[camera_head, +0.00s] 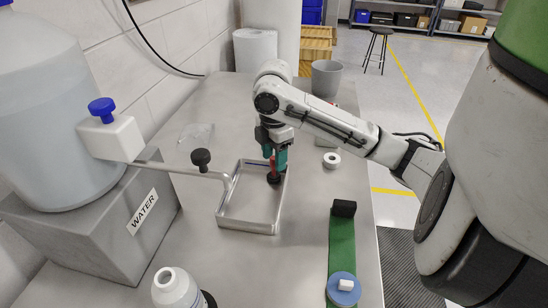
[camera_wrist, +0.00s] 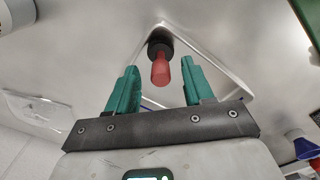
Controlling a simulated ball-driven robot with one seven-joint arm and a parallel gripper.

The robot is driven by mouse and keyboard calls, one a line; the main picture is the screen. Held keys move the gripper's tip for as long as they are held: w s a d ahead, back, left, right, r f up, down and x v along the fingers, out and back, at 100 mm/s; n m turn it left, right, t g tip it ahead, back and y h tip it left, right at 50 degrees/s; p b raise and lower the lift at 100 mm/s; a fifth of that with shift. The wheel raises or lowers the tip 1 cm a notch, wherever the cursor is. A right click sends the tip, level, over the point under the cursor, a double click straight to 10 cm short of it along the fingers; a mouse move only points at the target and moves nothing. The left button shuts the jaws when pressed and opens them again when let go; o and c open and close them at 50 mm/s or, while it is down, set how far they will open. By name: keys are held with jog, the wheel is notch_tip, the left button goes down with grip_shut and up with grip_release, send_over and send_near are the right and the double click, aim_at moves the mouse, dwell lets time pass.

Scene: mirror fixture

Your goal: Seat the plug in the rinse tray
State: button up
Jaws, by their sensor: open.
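The plug, with a red handle and a black base, stands in the far right corner area of the metal rinse tray (camera_head: 219,206). Its red handle (camera_head: 272,163) shows beside my gripper's teal fingers, and its black base is below. My gripper (camera_head: 277,156) points down over the tray. In the wrist view the plug (camera_wrist: 160,68) is between and beyond the open fingers (camera_wrist: 158,80), with a gap to each side. The tray rim (camera_wrist: 213,50) also shows there. I cannot tell whether the base sits in a drain hole.
A white bottle (camera_head: 174,288), green strap (camera_head: 342,245), blue disc (camera_head: 343,289), white ring (camera_head: 331,160) and grey cup (camera_head: 326,78) stand around.

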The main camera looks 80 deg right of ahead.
notch_tip(320, 180, up, 10)
jog(key=p, duration=0.1)
dwell(0.4)
